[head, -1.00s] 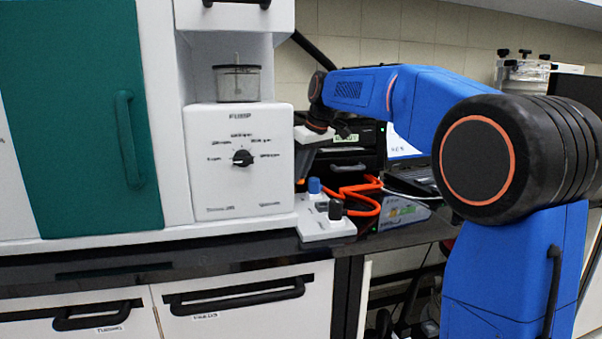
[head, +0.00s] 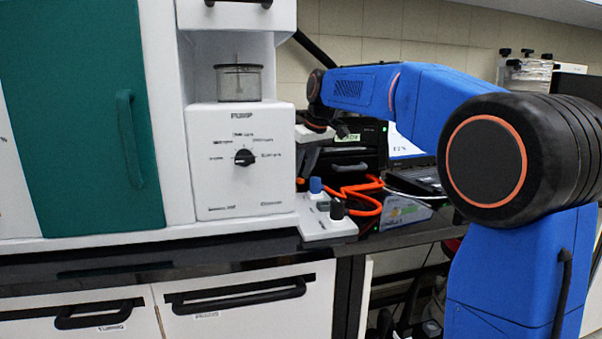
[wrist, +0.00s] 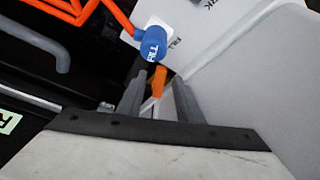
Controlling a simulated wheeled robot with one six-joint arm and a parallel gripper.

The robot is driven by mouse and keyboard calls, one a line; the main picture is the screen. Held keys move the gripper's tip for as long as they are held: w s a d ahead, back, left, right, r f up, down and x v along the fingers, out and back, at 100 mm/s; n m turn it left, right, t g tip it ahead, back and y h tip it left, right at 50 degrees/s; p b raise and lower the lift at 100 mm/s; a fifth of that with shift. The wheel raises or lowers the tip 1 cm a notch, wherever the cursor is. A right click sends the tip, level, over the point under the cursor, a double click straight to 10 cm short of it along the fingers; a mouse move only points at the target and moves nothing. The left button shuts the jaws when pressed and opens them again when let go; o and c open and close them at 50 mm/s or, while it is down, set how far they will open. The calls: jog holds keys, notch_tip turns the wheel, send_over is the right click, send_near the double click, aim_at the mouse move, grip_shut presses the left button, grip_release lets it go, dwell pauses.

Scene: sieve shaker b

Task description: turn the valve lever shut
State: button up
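In the wrist view an orange bar (wrist: 158,82), which looks like the valve lever, lies between the two grey fingers of my gripper (wrist: 160,88). The fingers stand apart, with a gap visible beside the bar. Just beyond it is a blue knob (wrist: 152,45) with white lettering, by a white plate (wrist: 185,22) marked FILL. The orange bar cannot be made out clearly there.
The white pump housing (head: 215,185) with its black dial (head: 244,157) stands close left of my gripper. Orange hose (head: 365,203) loops behind the control plate. A dark boxy device (head: 362,150) and a laptop (head: 415,175) stand behind.

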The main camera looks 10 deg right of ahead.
jog(key=v, duration=1.7)
jog(key=shift+s, duration=0.2)
jog(key=shift+c, duration=0.6)
